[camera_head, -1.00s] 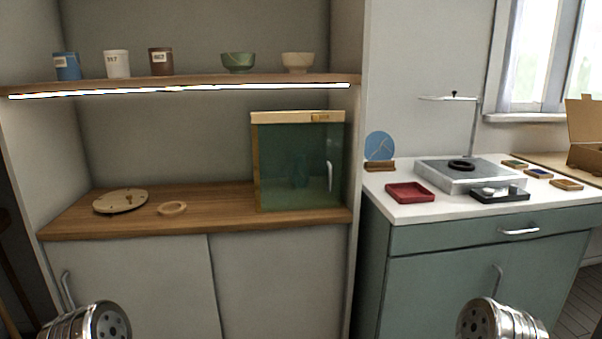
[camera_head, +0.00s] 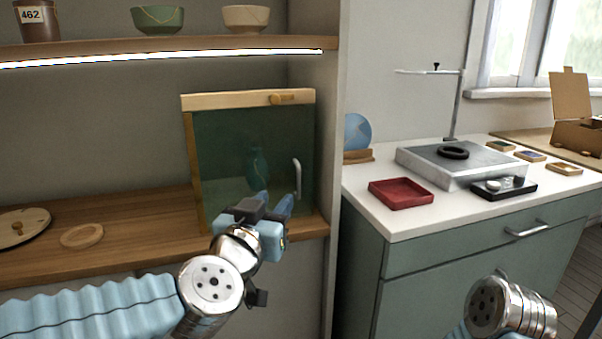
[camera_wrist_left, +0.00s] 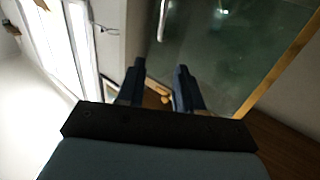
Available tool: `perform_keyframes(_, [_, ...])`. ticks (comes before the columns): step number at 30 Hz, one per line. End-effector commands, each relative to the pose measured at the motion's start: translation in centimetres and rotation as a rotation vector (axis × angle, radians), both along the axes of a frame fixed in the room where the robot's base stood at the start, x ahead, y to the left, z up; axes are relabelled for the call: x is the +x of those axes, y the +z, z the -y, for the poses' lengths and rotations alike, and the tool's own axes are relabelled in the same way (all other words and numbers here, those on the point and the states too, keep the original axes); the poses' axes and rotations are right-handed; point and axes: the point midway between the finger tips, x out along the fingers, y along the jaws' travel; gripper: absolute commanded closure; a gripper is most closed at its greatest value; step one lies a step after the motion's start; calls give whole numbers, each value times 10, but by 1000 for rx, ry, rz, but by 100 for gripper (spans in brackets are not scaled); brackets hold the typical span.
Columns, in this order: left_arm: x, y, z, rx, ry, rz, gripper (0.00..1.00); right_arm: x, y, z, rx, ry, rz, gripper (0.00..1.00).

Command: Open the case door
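The case (camera_head: 225,150) stands on the wooden counter, with a pale wood top and a dark green glass door (camera_head: 228,135). The door looks shut. A pale upright handle (camera_head: 297,178) is on its right side, and it also shows in the left wrist view (camera_wrist_left: 163,18). A wooden latch piece (camera_head: 285,98) is on the top rail. A dim vase shape (camera_head: 258,168) shows behind the glass. My left gripper (camera_head: 277,199) is open and empty, just below the handle and apart from it; both fingers show in the left wrist view (camera_wrist_left: 160,67). My right gripper is out of view.
A wall panel (camera_head: 330,180) stands close to the right of the case. The lit shelf (camera_head: 170,50) with bowls is above. A red tray (camera_head: 400,193) is on the white worktop at right.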

Motion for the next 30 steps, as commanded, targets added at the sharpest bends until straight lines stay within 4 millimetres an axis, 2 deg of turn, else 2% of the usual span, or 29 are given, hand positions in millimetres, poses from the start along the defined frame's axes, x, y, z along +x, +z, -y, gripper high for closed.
perform_keyframes(5, [31,-3,9,4,0,-4,64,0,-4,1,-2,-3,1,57])
perform_keyframes(12, [85,-3,24,3,0,-4,64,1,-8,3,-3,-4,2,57])
perform_keyframes(18, [116,-2,33,3,0,-4,64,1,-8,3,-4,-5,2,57])
perform_keyframes(24, [128,-2,36,3,0,-3,64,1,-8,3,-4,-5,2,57])
perform_keyframes(30, [128,-2,36,3,0,-3,64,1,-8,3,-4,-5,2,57])
